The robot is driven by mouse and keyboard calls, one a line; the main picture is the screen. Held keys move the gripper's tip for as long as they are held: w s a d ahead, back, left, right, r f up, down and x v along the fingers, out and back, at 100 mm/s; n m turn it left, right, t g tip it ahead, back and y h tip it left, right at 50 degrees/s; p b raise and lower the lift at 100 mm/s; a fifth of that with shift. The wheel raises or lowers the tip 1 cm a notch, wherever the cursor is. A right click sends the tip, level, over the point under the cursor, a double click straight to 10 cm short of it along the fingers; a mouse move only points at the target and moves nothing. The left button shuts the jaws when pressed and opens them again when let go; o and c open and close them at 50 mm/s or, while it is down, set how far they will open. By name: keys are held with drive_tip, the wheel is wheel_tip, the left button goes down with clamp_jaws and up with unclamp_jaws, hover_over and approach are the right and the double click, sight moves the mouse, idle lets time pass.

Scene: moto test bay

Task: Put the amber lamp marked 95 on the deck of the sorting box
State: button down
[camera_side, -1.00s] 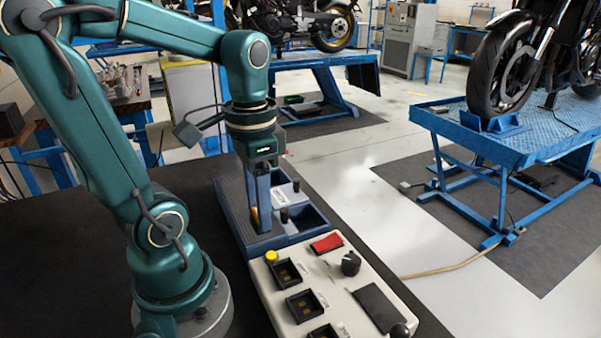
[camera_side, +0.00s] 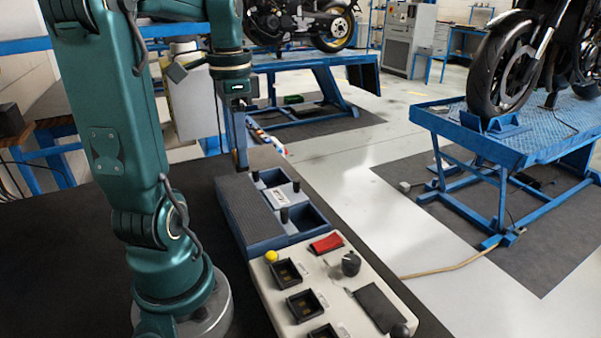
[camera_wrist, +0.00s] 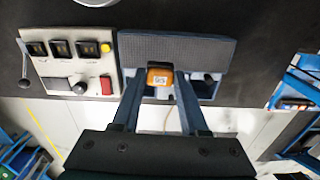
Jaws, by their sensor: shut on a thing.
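The amber lamp marked 95 (camera_wrist: 160,77) is held between the fingertips of my gripper (camera_wrist: 160,74), its label facing the wrist camera. In the side view my gripper (camera_side: 241,165) is raised at the far end of the sorting box (camera_side: 262,243), and only a sliver of amber shows there. The sorting box is blue, with a dark textured deck (camera_side: 243,205) along one side and open compartments along the other. The deck (camera_wrist: 200,48) is bare in the wrist view. The lamp appears above the box; its exact height is unclear.
A beige control panel (camera_side: 333,275) adjoins the near end of the box, with a yellow button (camera_side: 271,256), a red switch (camera_side: 326,243), a black knob (camera_side: 351,264) and dark sockets. The black tabletop beside the deck is clear.

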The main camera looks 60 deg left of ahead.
drive_tip(key=a+f, duration=0.2)
drive_tip(key=f, duration=0.1)
drive_tip(key=w+a+f, duration=0.1)
drive_tip(key=f, duration=0.1)
drive_tip(key=shift+a+f, duration=0.25)
drive_tip(key=shift+a, duration=0.1)
drive_tip(key=shift+f, duration=2.25)
drive_tip(key=shift+c, duration=2.2)
unclamp_jaws()
drive_tip(key=shift+f, duration=0.15)
